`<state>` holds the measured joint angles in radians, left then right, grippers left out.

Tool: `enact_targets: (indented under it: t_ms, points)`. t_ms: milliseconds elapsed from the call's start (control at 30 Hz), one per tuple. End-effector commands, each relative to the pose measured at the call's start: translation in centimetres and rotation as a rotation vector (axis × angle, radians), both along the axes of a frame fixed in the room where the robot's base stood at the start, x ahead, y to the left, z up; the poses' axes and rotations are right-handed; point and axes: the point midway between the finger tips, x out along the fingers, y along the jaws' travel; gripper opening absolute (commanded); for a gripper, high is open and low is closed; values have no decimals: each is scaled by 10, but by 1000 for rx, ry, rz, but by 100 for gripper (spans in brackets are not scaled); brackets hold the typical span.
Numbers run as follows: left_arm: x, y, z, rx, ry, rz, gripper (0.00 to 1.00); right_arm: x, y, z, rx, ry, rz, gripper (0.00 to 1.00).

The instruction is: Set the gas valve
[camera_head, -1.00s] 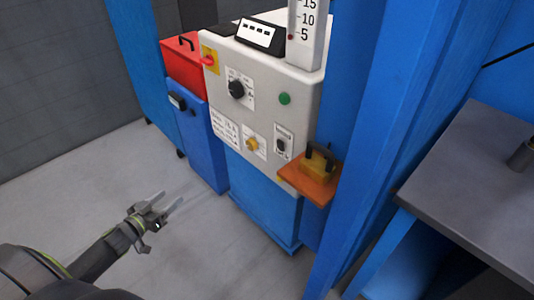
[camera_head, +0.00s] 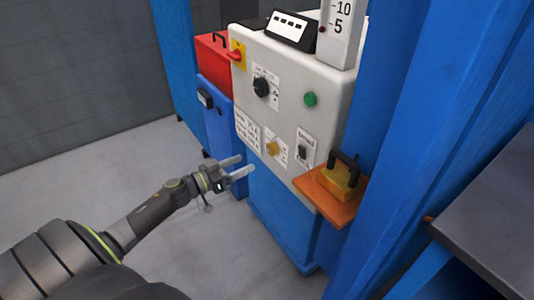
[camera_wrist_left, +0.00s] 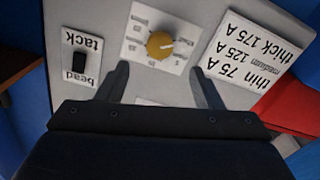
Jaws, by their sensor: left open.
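The likely gas valve is a yellow knob (camera_head: 272,148) on a white scale plate, low on the grey front panel (camera_head: 318,125). It also shows in the left wrist view as a yellow knob (camera_wrist_left: 160,45) with a light pointer mark; its scale figures are too small to read surely. My left gripper (camera_head: 243,166) is open and empty, a short way left of and below the knob in the head view. In the left wrist view its two fingers (camera_wrist_left: 160,85) stand apart, with the knob beyond the gap between them. My right gripper is not in view.
A black dial (camera_head: 261,87), a green button (camera_head: 310,99) and a black switch (camera_head: 303,153) share the panel. An orange shelf (camera_head: 325,197) with a yellow handled block (camera_head: 340,178) juts out at right. A red box (camera_head: 213,58) stands left. Floor at left is clear.

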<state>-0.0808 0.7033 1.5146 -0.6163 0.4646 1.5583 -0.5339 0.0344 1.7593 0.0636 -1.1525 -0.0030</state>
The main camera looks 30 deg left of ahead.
Motion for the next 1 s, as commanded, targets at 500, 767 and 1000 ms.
enact_targets:
  t_ms: [500, 767, 1000]
  points:
    - [82, -34, 0, -1, 0, 1, 60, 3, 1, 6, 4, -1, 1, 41]
    - [91, -38, 0, 0, 2, 1, 60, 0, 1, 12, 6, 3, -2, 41]
    - [91, -38, 0, 0, 1, 1, 52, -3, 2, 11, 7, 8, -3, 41]
